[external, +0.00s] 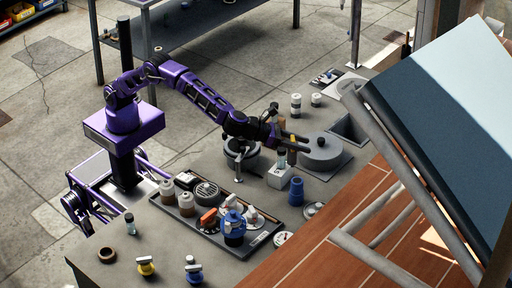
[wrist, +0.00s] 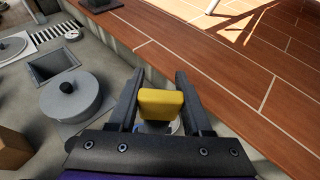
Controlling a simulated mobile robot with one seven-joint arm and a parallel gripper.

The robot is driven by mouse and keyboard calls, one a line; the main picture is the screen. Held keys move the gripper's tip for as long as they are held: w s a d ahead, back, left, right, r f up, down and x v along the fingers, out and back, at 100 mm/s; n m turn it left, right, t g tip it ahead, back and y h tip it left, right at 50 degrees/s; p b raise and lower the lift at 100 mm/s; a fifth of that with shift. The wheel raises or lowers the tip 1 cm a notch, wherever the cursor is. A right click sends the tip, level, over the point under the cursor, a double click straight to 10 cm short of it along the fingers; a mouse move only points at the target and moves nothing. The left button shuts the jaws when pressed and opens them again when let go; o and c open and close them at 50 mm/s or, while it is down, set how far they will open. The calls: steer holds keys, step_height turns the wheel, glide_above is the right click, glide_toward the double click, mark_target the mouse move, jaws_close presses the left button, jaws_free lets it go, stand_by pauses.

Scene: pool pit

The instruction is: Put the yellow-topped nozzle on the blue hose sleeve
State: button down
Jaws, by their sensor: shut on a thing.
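The yellow-topped nozzle shows in the wrist view as a yellow block (wrist: 160,103) between the fingers, with a pale grey part just below it. My gripper (wrist: 160,80) is shut on it. In the external view my gripper (external: 302,146) is over the right part of the grey worktop, and the nozzle is hard to make out there. A blue ribbed piece (external: 296,190), which looks like the hose sleeve, stands upright on the worktop, below the gripper in the picture and apart from it. I cannot make the sleeve out in the wrist view.
A black tray (external: 265,236) with bottles and fittings lies at front centre. A round grey lid (external: 321,152) and a square opening (external: 349,129) lie to the right. A white block (external: 280,177) stands near the blue piece. A wooden deck (external: 345,240) borders the worktop.

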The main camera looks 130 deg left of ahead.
steer(key=a+f+b, duration=0.2)
steer(key=a+f, duration=0.2)
steer(key=f, duration=0.5)
steer(key=shift+f+n+y, duration=0.25)
steer(key=shift+n+y, duration=0.05)
steer(key=shift+f, duration=0.15)
steer(key=shift+c, duration=1.7)
jaws_free()
